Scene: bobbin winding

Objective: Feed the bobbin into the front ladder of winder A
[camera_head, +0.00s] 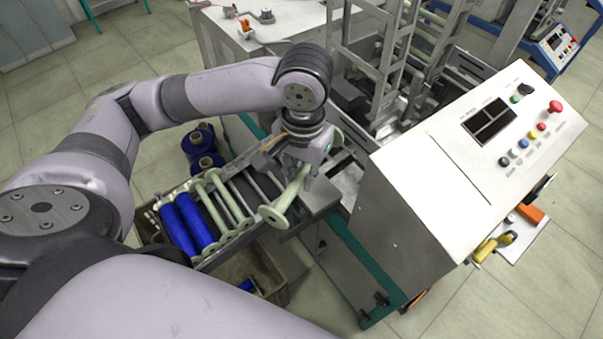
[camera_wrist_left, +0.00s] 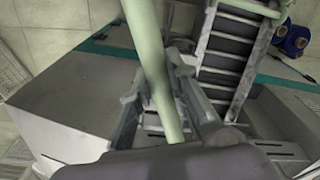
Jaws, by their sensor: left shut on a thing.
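My left gripper (camera_head: 308,178) is shut on a pale green bobbin (camera_head: 285,203), holding it by the barrel near the winder's side, tilted in the picture. In the left wrist view the bobbin's barrel (camera_wrist_left: 153,62) runs between the fingers of the left gripper (camera_wrist_left: 165,85). The front ladder (camera_head: 262,188) is a sloped rack beside the winder; in the wrist view its rungs (camera_wrist_left: 228,62) lie right of the bobbin. The winder (camera_head: 415,195) has a white control box with a screen and buttons. My right gripper is not in view.
Blue wound bobbins (camera_head: 181,222) and empty pale green bobbins (camera_head: 222,200) lie on the rack's left part. Blue spools (camera_head: 203,150) stand on the floor behind it. A bin (camera_head: 262,272) sits below. Tall metal frames (camera_head: 385,60) rise behind. A tray with tools (camera_head: 513,235) projects at right.

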